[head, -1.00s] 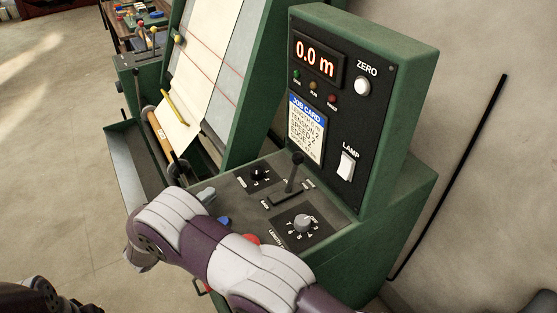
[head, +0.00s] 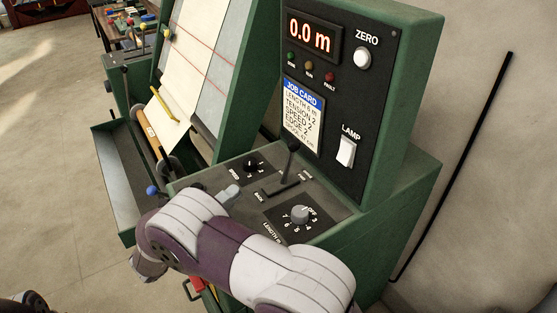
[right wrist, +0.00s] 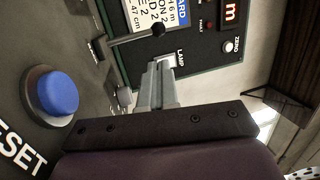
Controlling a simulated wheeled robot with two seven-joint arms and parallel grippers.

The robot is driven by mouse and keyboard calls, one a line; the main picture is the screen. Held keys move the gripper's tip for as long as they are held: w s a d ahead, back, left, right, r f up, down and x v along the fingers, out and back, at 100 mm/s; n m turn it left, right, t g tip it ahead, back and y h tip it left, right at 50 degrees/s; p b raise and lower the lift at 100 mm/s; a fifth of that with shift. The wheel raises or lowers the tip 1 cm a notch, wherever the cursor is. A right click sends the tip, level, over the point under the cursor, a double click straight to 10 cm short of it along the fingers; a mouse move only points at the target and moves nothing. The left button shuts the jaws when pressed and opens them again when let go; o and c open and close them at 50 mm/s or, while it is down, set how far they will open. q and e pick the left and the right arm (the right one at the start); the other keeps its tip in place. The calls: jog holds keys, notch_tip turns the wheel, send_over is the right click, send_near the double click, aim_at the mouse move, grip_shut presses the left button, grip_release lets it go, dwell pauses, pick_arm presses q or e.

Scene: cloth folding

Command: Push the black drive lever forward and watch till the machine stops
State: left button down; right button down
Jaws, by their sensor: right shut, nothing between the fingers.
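The black drive lever (head: 288,165) stands up from its slot on the green machine's console, with a round black knob on top. The slot has a BACK label at its near-left end. In the right wrist view the lever (right wrist: 132,38) lies just beyond my fingertips, apart from them in the picture. My right gripper (head: 230,191) is shut and empty, over the console to the left of the lever; its fingers (right wrist: 160,70) show pressed together in the wrist view. The machine's display (head: 310,35) reads 0.0 m. My left gripper is not in view.
A LENGTH dial (head: 300,214) and a smaller black dial (head: 251,166) flank the lever. A blue RESET button (right wrist: 57,92) is near my right gripper. The job card (head: 302,117), LAMP switch (head: 346,151) and ZERO button (head: 362,58) are on the upright panel. White cloth (head: 190,80) hangs on the machine.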

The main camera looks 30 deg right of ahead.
aim_at(291, 151)
jog(key=p+x, duration=0.4)
jog(key=x, duration=1)
jog(key=shift+w+d+r, duration=0.1)
jog(key=shift+d+r, duration=0.1)
jog(key=shift+d, duration=0.15)
jog(key=shift+w+d+f+g+y+b, duration=0.15)
jog(key=shift+d+y+b, duration=0.1)
jog(key=shift+d+b, duration=0.25)
jog(key=shift+s+d+f+g+y+b, duration=0.15)
jog(key=shift+d+f+y+b, duration=0.1)
jog(key=shift+d, duration=0.3)
jog(key=shift+d+r+b, duration=0.15)
jog(key=shift+d+b, duration=0.15)
jog(key=shift+w+r, duration=0.1)
jog(key=shift+r, duration=0.15)
jog(key=shift+f, duration=0.1)
